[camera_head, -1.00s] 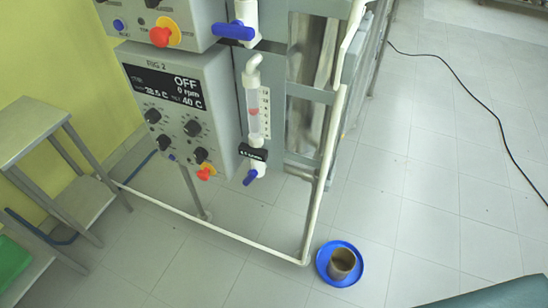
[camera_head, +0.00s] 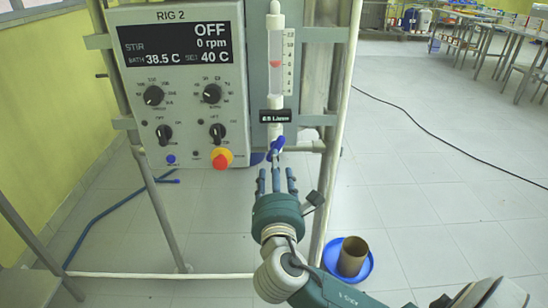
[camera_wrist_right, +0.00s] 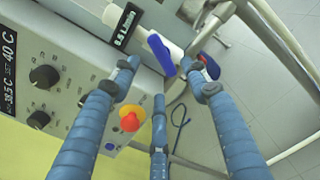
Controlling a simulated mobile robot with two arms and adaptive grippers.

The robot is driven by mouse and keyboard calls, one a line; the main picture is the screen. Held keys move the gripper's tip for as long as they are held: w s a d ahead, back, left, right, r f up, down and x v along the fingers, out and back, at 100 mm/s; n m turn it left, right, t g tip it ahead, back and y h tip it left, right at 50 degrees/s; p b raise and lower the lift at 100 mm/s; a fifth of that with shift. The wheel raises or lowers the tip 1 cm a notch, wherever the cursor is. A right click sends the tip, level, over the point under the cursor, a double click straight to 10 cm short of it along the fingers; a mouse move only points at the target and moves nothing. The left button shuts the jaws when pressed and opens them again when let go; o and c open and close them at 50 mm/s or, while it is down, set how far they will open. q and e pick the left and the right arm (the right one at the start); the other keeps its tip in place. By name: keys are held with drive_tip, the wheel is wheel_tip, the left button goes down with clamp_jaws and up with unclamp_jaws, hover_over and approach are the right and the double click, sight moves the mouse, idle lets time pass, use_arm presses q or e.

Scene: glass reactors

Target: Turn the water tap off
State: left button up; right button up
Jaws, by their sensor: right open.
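The water tap is a small valve with a blue handle (camera_head: 276,147), below the clear flow meter tube (camera_head: 276,65) and its black label on RIG 2. In the wrist view the blue handle (camera_wrist_right: 162,54) sits beside the white pipe (camera_wrist_right: 128,30). My right gripper (camera_head: 277,181) is open just below and in front of the handle, its fingers pointing up at it. In the wrist view the open right gripper (camera_wrist_right: 160,85) has fingers on both sides of the handle; I cannot tell whether any touches. My left gripper is not in view.
The control panel (camera_head: 180,85) with black knobs and a red-and-yellow stop button (camera_head: 221,158) is left of the tap. A white frame post (camera_head: 338,120) stands right of it. A blue dish (camera_head: 346,262) holding a brown pot (camera_head: 353,255) is on the floor. A black cable crosses open floor.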

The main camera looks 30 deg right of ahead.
sight(274, 146)
drive_tip(key=b+x, duration=0.1)
drive_tip(key=x, duration=0.8)
drive_tip(key=shift+w+d, duration=0.1)
drive_tip(key=shift+w, duration=0.3)
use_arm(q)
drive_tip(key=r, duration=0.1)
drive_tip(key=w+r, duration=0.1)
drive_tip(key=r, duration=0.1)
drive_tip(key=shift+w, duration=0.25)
use_arm(e)
drive_tip(key=c, duration=1.1)
